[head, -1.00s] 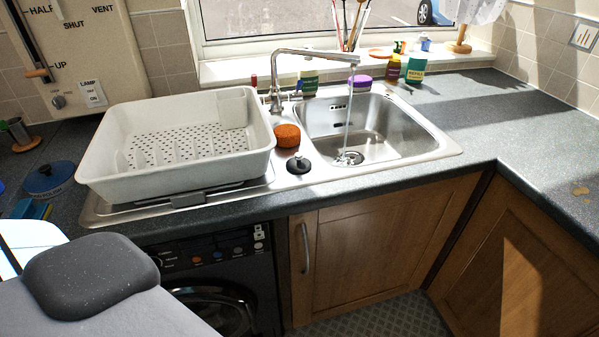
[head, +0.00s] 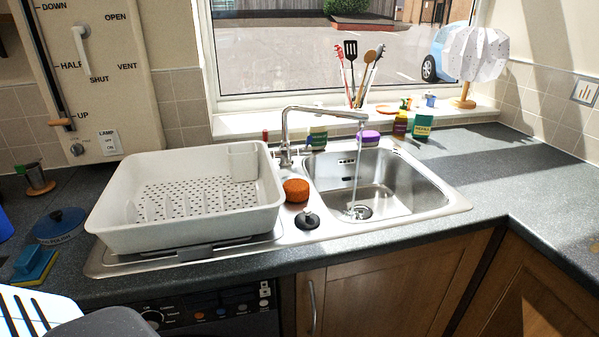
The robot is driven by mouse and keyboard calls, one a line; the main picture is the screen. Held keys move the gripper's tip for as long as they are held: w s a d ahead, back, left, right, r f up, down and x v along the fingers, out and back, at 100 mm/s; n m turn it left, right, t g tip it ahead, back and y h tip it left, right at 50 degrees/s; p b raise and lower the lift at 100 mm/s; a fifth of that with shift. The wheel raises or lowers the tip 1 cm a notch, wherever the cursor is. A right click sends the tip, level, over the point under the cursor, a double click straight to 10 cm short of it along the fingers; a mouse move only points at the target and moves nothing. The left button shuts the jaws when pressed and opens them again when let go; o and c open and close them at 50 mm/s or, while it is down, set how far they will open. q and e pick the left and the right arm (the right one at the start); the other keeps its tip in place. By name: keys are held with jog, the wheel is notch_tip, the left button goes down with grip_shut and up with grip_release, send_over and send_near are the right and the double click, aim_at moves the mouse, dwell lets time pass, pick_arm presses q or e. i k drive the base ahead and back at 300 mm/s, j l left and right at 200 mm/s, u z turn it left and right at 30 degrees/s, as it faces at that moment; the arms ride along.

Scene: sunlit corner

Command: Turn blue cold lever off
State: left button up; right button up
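The chrome tap (head: 285,138) stands behind the sink, with its spout reaching right over the bowl. A thin stream of water (head: 357,165) runs from the spout into the steel sink bowl (head: 415,185). A small blue lever (head: 306,150) shows at the right side of the tap base; it is too small to tell its exact angle. A small red part (head: 265,135) shows left of the tap. Neither of my grippers is in view.
A white dish rack (head: 180,240) covers the drainer left of the tap. An orange sponge (head: 296,190) and a black plug (head: 307,219) sit between rack and bowl. Bottles (head: 423,127) stand behind the bowl. The right-hand worktop (head: 520,165) is mostly clear.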

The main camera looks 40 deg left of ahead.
aim_at(306, 150)
jog(key=l+u, duration=0.1)
jog(key=u, duration=0.3)
jog(key=l+u, duration=0.1)
jog(key=u, duration=0.3)
jog(key=k+l+u, duration=0.1)
jog(key=u, duration=0.7)
jog(key=k+l, duration=0.05)
